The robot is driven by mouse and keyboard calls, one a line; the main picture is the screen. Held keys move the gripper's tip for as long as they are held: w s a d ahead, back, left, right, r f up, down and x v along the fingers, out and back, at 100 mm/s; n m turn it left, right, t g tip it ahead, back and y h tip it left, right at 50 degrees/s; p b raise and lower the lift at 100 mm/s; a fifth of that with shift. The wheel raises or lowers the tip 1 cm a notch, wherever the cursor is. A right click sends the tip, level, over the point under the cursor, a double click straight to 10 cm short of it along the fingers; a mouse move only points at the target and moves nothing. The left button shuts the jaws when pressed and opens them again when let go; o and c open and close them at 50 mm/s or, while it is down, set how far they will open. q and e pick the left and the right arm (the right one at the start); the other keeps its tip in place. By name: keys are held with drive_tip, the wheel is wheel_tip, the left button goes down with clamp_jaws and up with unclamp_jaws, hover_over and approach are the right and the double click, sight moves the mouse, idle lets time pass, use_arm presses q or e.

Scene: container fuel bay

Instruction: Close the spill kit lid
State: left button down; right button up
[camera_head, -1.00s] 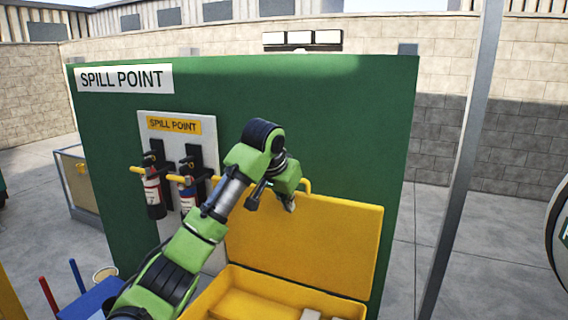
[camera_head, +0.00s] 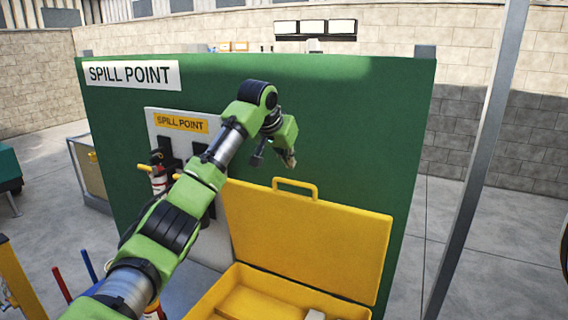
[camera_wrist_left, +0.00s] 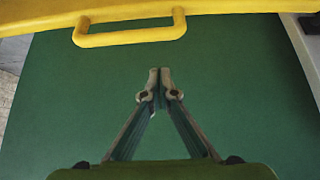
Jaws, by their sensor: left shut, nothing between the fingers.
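The spill kit is a yellow box (camera_head: 215,296) at the bottom of the head view. Its yellow lid (camera_head: 300,240) stands open, tilted up and back near the green panel, with a handle (camera_head: 296,187) on its top edge. My left gripper (camera_head: 291,163) is shut and empty, just above the lid's handle in the picture and apart from it. In the left wrist view the shut fingertips (camera_wrist_left: 160,72) point at the green panel, and the handle (camera_wrist_left: 130,38) and lid edge (camera_wrist_left: 200,6) lie beyond them at the top. My right gripper is not in view.
A green panel (camera_head: 350,120) with a SPILL POINT sign stands behind the box. A board with extinguishers (camera_head: 160,178) hangs on it at left. A grey post (camera_head: 475,180) rises at right. Pale objects (camera_head: 314,315) lie inside the box.

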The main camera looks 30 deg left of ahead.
sight(285, 192)
use_arm(q)
drive_tip(key=shift+s+f+p, duration=0.35)
drive_tip(key=shift+s+f, duration=0.1)
drive_tip(key=shift+s, duration=0.35)
drive_tip(key=shift+s+f+p, duration=0.35)
drive_tip(key=shift+s+f, duration=0.1)
drive_tip(key=shift+s, duration=0.3)
drive_tip(key=shift+d+f, duration=0.1)
drive_tip(key=shift+f, duration=0.05)
drive_tip(key=shift+w, duration=0.1)
